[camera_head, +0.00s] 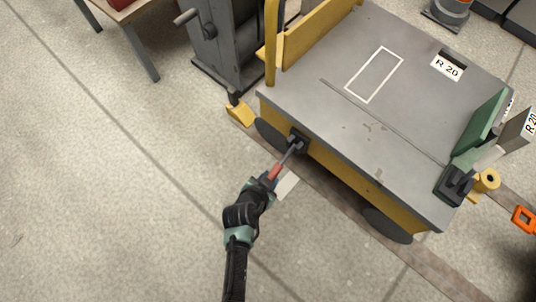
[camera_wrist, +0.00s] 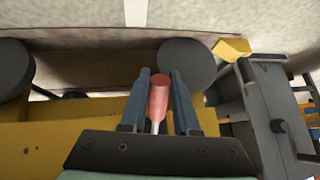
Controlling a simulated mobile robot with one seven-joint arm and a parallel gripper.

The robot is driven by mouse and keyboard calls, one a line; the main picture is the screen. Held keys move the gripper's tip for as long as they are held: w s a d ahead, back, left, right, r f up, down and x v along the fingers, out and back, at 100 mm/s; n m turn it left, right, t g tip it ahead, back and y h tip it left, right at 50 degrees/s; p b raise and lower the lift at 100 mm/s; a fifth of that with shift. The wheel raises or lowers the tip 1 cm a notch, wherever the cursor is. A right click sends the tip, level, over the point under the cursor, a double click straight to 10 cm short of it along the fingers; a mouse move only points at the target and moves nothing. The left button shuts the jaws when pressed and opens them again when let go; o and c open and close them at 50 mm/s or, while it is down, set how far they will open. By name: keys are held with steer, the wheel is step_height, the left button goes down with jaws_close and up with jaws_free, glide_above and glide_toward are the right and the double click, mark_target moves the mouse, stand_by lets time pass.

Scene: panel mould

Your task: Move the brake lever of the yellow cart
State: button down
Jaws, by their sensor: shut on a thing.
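The yellow cart (camera_head: 360,110) has a grey flat top and stands at the right in the head view. Its brake lever (camera_head: 276,170) sticks out from a dark bracket on the cart's near side and ends in a red grip. My gripper (camera_head: 269,179) is at that red grip. In the wrist view the red grip of the lever (camera_wrist: 158,98) lies between the two blue-grey fingers of my gripper (camera_wrist: 160,90), which are shut on it. The cart's yellow side and dark wheels (camera_wrist: 187,64) show behind. The lever's bracket is hidden in the wrist view.
A grey machine with a crank (camera_head: 225,45) stands behind the cart's left end. A yellow wedge (camera_head: 241,114) lies on the floor near the cart's left wheel. A green clamp-like part (camera_head: 484,120) is at the cart's right end. The floor at left is clear.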

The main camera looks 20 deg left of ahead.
steer(key=shift+w, duration=0.15)
steer(key=c, duration=0.6)
jaws_free()
steer(key=shift+c, duration=0.2)
steer(key=p+v, duration=0.7)
steer(key=v, duration=0.6)
steer(key=shift+p, duration=0.3)
steer(key=shift+f, duration=0.1)
